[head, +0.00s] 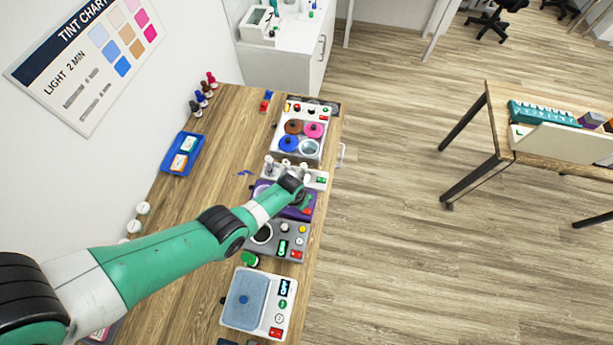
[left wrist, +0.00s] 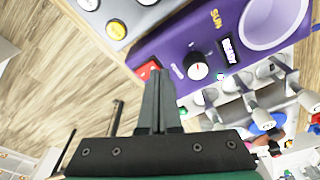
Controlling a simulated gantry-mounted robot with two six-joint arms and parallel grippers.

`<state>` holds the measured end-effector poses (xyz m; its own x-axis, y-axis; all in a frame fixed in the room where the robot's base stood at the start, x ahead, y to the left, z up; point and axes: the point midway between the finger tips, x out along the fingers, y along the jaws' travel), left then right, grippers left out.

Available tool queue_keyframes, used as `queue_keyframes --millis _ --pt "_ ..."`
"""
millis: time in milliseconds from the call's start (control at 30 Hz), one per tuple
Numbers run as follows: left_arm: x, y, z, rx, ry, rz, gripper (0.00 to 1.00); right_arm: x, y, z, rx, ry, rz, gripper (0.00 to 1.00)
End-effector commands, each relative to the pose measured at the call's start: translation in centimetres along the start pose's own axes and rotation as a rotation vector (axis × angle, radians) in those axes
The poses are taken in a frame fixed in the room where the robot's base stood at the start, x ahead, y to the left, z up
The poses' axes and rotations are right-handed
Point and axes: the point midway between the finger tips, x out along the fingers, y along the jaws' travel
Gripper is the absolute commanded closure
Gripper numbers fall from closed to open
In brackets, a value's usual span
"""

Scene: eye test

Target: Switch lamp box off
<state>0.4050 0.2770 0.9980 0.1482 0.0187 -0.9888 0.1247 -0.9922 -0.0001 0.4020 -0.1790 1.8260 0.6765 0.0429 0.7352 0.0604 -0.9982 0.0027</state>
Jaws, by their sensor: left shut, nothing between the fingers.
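A purple box marked SUN, which looks like the lamp box (left wrist: 185,45), shows in the left wrist view with a round pale-rimmed well, a black-and-white knob (left wrist: 198,68), a small lit display (left wrist: 229,51) and a red switch (left wrist: 148,70) near its corner. In the head view the purple box (head: 294,213) is partly hidden under my left arm. My left gripper (left wrist: 159,76) is shut and empty, its fingertips right by the red switch. I cannot tell whether they touch it. In the head view the left gripper (head: 302,200) is over the purple box. My right gripper is not in view.
A grey box (head: 291,228) with a lit green display stands on the near side of the purple box. A white stand with bottles (head: 316,180) is on its far side. A white box with a blue lid (head: 233,312) stands nearest. A blue tray (head: 170,166) lies left.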

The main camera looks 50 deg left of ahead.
Motion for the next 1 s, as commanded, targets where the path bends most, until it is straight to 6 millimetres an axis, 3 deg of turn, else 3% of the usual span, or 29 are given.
queue_keyframes --millis 1000 --pt "0.82 0.0 0.12 0.0 0.0 0.0 1.0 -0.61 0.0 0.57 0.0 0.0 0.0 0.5"
